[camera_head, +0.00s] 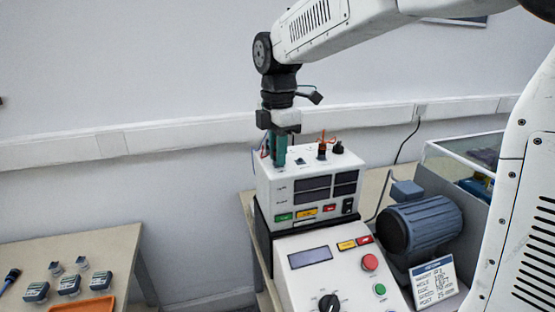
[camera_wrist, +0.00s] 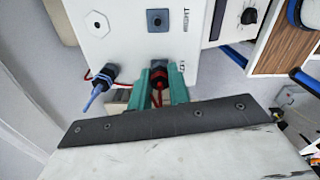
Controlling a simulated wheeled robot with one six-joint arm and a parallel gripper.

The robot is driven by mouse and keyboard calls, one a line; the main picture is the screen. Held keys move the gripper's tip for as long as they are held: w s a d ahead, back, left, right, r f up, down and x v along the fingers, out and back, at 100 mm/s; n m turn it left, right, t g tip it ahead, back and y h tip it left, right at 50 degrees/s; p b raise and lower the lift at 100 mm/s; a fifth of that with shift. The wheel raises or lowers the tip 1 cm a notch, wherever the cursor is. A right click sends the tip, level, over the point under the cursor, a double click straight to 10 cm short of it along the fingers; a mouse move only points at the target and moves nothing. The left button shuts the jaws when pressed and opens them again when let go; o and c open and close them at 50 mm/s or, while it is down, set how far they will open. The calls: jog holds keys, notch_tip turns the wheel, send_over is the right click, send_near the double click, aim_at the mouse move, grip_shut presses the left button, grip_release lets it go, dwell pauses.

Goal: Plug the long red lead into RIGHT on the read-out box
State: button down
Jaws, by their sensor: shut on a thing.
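The read-out box (camera_head: 310,187) is white with dark displays and stands behind the control unit. My gripper (camera_head: 279,152) points down at the left part of its top. In the wrist view my gripper's green fingers (camera_wrist: 162,88) are shut on a red plug (camera_wrist: 158,80), the end of a red lead. The plug is beside the LEFT lettering; whether it is seated or just above the top cannot be told. The RIGHT socket (camera_wrist: 157,20), a dark square with a round hole, is empty and farther up the picture. Most of the lead is hidden.
A black plug with a blue lead (camera_wrist: 101,77) stands left of my fingers. Another plug with an orange-red lead (camera_head: 322,151) is on the box top. A motor (camera_head: 420,226) stands to the right. A side table (camera_head: 75,262) holds small meters and an orange tray.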

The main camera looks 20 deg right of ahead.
jog(key=shift+n, duration=1)
jog(key=shift+r, duration=0.85)
dwell(0.6)
jog(key=shift+r, duration=1.65)
jog(key=shift+d, duration=0.15)
